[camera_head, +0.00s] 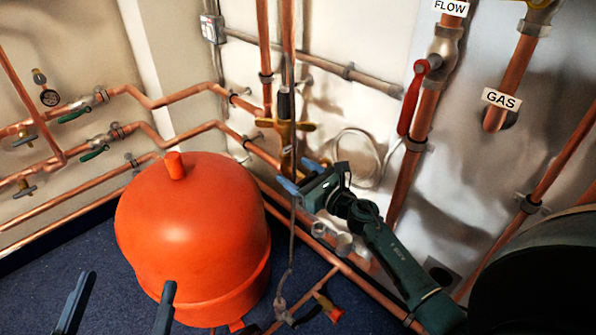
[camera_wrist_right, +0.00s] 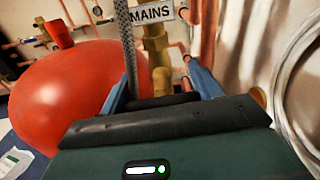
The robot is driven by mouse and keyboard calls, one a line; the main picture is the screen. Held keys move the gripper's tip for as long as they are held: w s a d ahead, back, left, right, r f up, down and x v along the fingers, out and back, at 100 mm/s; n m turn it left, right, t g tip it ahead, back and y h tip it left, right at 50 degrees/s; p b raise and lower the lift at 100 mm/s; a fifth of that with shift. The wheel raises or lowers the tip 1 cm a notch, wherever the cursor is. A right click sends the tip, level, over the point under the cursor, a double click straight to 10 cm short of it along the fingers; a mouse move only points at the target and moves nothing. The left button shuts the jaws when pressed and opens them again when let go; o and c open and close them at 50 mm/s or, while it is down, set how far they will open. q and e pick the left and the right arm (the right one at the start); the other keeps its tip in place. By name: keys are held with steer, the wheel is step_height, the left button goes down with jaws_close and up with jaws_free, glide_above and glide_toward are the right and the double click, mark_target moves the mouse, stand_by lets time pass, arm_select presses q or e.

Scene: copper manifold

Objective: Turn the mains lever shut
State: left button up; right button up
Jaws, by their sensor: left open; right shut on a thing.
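The brass mains valve (camera_head: 288,132) sits on a vertical pipe behind the orange tank. In the right wrist view the brass valve (camera_wrist_right: 155,45) stands under a white MAINS label (camera_wrist_right: 152,13). My right gripper (camera_head: 299,176) is just below the valve body. In the wrist view its blue fingers (camera_wrist_right: 160,88) stand on either side of a yellow-brown piece, the mains lever (camera_wrist_right: 162,80), and it is shut on it. The lever's lower end is hidden by the gripper. My left gripper (camera_head: 128,282) is open and empty at the lower left, in front of the tank.
The orange tank (camera_head: 190,225) fills the space left of my right gripper. A red lever (camera_head: 411,98) is on the FLOW pipe at right. Copper pipes (camera_head: 160,98) run along the walls. A coiled white hose (camera_head: 362,160) hangs behind my right gripper. Blue floor (camera_head: 60,262) is clear at left.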

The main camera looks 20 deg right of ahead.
steer(key=shift+m, duration=0.5)
steer(key=o, duration=1)
arm_select(q)
steer(key=shift+a+f, duration=0.1)
steer(key=shift+f, duration=0.35)
steer(key=shift+s+a+f+p, duration=0.1)
steer(key=shift+p, duration=0.5)
arm_select(e)
steer(key=v, duration=1.3)
steer(key=shift+s+d, duration=0.1)
